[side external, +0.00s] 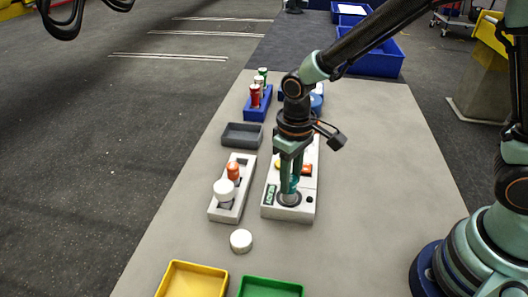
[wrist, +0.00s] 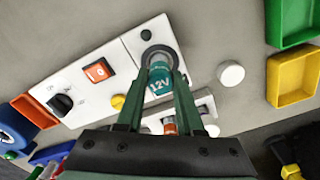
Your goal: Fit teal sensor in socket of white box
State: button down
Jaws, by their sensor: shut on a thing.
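The white box (side external: 300,216) lies on the table, and its panel also shows in the wrist view (wrist: 85,115). Its socket is a dark round ring (side external: 289,200), also seen in the wrist view (wrist: 149,52). The teal sensor (wrist: 160,72), marked "12V", is upright between the fingers of my gripper (wrist: 160,82). My gripper is shut on it. In the side view my gripper (side external: 289,184) points straight down over the socket. The sensor's lower end is at the ring; I cannot tell how deep it sits.
The box carries an orange switch (wrist: 98,70), a yellow knob (wrist: 117,101) and a black knob (wrist: 61,103). Left of it are a pale tray (side external: 219,214) with cylinders and a grey tray (side external: 240,135). A white cap (side external: 241,240), yellow bin (side external: 193,280) and green bin (side external: 270,288) stand nearer.

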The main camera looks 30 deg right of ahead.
jog(key=shift+f, duration=0.25)
jog(key=shift+f, duration=0.35)
jog(key=shift+f, duration=0.15)
jog(key=shift+c, duration=2.3)
grip_release()
jog(key=shift+r, duration=3.55)
